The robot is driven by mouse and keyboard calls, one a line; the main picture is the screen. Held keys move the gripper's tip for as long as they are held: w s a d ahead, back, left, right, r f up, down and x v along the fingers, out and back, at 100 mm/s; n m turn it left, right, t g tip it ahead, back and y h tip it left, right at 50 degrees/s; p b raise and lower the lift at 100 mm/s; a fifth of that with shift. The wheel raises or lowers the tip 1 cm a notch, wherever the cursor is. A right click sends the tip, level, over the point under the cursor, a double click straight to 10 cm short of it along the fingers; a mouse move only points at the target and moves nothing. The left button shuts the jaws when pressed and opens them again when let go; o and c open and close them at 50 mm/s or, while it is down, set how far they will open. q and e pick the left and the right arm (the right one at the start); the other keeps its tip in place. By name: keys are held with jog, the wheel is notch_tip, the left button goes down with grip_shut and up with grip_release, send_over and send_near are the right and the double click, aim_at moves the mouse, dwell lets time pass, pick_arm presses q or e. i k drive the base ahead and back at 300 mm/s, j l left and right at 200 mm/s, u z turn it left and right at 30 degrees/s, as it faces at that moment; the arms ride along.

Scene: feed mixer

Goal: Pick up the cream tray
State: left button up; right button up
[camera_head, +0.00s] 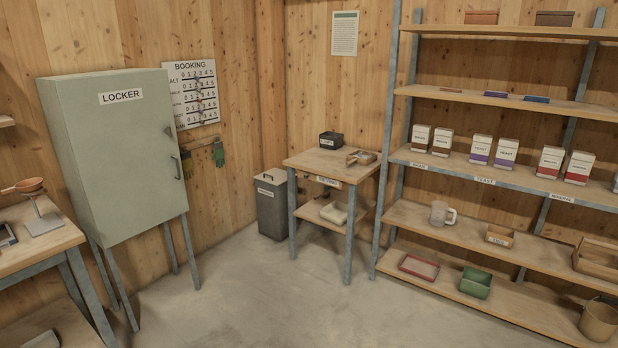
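A cream tray (336,213) sits on the lower shelf of the small wooden side table (330,165) in the back corner. It looks shallow, and the tabletop is above it. Neither of my grippers shows in the head view, so nothing is seen near the tray.
A grey bin (271,207) stands left of the side table. A tall locker (120,150) is at the left. The shelf rack at the right holds a red tray (419,267) and a green tray (475,283) low down. The floor (260,295) in between is clear.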

aim_at(335, 211)
jog(key=i, duration=1.2)
jog(key=i+z, duration=0.15)
jog(key=i, duration=1)
jog(key=i+j+z, duration=0.2)
jog(key=i, duration=0.25)
jog(key=i+z, duration=0.15)
jog(key=i, duration=0.3)
jog(key=i+j+z, duration=0.2)
jog(key=i, duration=0.2)
